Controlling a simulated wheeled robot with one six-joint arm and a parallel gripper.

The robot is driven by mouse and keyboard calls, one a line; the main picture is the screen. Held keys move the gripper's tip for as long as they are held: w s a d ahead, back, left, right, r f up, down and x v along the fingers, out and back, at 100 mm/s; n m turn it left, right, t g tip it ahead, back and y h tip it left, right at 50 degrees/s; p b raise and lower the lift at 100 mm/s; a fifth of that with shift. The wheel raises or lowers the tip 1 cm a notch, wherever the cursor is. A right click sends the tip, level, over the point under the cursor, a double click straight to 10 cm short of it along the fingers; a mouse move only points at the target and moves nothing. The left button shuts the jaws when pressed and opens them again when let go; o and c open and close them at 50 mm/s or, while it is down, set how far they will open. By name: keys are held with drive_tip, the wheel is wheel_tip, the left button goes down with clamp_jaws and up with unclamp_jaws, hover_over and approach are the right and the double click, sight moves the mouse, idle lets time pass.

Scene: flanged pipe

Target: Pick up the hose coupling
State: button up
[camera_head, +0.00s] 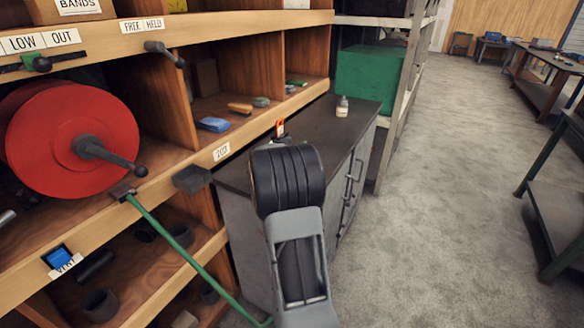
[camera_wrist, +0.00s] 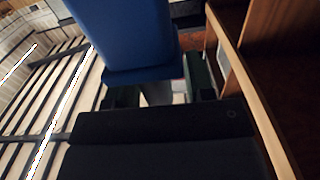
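I cannot make out the hose coupling for certain. In the wrist view, a large blue block (camera_wrist: 125,35) with a short grey neck (camera_wrist: 157,93) lies just beyond my gripper (camera_wrist: 162,88); it may be the coupling. My dark fingers stand apart, one on each side of the neck. A pale strip shows between the neck and the right finger, and I cannot tell whether the fingers touch it. In the head view, my own arm hides the gripper.
Wooden shelving (camera_head: 160,185) fills the left, with a red reel (camera_head: 70,140) and several small items. A grey cabinet (camera_head: 345,130) with a small bottle (camera_head: 342,106) stands behind my arm. A green bin (camera_head: 368,75) sits beyond it. The floor on the right is clear up to the tables.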

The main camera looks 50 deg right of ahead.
clamp_jaws()
idle(0.6)
